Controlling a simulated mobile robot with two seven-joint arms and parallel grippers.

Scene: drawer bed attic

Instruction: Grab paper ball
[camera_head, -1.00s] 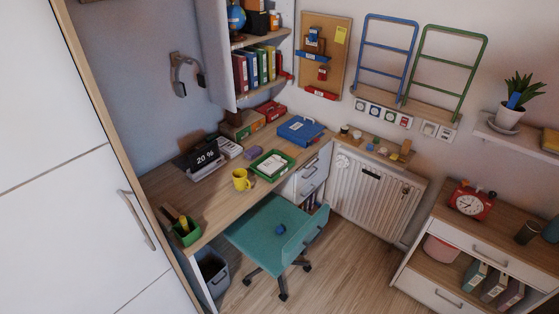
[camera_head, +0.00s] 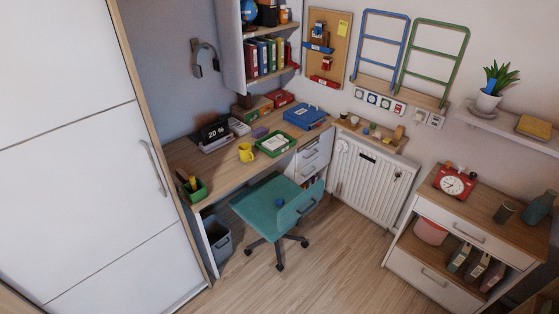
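I cannot make out a paper ball for certain. Neither of my grippers is in view.
The wooden desk (camera_head: 185,158) holds a yellow mug (camera_head: 246,153), green tray (camera_head: 291,146) and blue case (camera_head: 306,117). A white wardrobe (camera_head: 75,190) fills the left. A low cabinet (camera_head: 442,228) stands right. Floor (camera_head: 330,270) in front of the chair is clear.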

